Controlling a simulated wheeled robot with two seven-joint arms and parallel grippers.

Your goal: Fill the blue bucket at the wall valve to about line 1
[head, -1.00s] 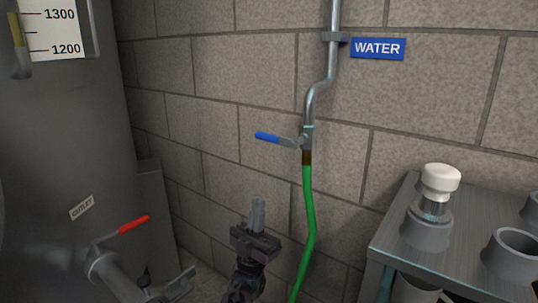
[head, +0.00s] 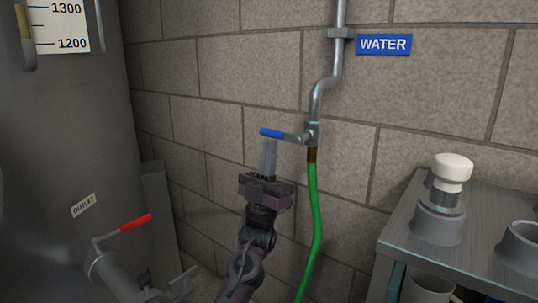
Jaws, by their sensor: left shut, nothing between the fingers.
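The wall valve (head: 312,133) sits on a metal pipe beside the blue WATER sign (head: 383,44). Its blue lever (head: 272,133) points left, roughly across the pipe. A green hose (head: 316,215) hangs from the valve and runs down out of view. My left gripper (head: 268,146) is shut and empty, its fingers pointing up just below the blue lever's end; I cannot tell whether they touch it. The blue bucket is not in view. My right gripper is not in view.
A grey tank (head: 60,130) with a scale, a red-handled outlet valve (head: 122,225) and an OUTLET label stands at the left. A metal bench (head: 400,240) with grey holders and a white-capped object (head: 452,172) stands at the right. The block wall is close behind the valve.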

